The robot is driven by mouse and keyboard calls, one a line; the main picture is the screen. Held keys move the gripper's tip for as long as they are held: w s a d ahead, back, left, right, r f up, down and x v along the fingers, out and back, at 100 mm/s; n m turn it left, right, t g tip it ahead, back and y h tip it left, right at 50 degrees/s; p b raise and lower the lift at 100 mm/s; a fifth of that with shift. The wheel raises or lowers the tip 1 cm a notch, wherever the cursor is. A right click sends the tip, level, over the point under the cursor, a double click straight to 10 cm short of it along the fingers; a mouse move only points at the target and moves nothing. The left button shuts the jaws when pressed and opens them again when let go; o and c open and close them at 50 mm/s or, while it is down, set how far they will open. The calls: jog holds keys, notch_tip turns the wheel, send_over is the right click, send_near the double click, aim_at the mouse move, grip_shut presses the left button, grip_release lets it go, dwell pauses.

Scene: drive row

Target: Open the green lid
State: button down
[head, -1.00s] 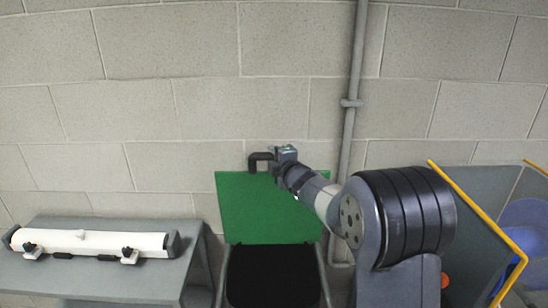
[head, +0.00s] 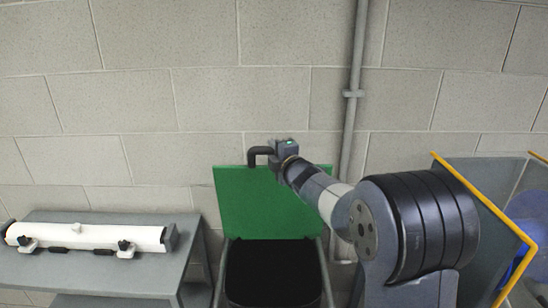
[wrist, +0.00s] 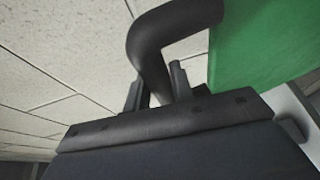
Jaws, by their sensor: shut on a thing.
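The green lid (head: 262,205) stands raised, close to upright, at the back of a dark bin (head: 272,275) whose black inside shows. A black bent handle (head: 258,152) sits at the lid's upper edge. My gripper (head: 276,157) is at that handle, its jaws shut on it. In the wrist view the handle (wrist: 165,42) runs between the two fingers of my gripper (wrist: 158,85), and the green lid (wrist: 262,38) shows at the upper right. Part of the handle is hidden behind the fingers.
A grey bench (head: 100,275) with a white tube-shaped device (head: 85,237) stands to the left. A grey pipe (head: 353,95) runs up the block wall behind. To the right is a grey partition with a yellow edge (head: 485,200) and a blue round thing (head: 530,232).

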jog(key=shift+n+t+y, duration=0.3)
jog(key=shift+t, duration=0.4)
jog(key=s+b, duration=0.2)
jog(key=b, duration=0.2)
jog(key=s+f+b, duration=0.1)
jog(key=s+b, duration=0.1)
jog(key=b, duration=0.3)
jog(key=shift+s+f, duration=0.15)
jog(key=shift+s, duration=0.25)
jog(key=c, duration=1.2)
grip_release()
jog(key=shift+c, duration=0.2)
jog(key=r+b+v, duration=0.1)
jog(key=v, duration=1)
jog(key=shift+f, duration=0.4)
jog(key=shift+w, duration=0.1)
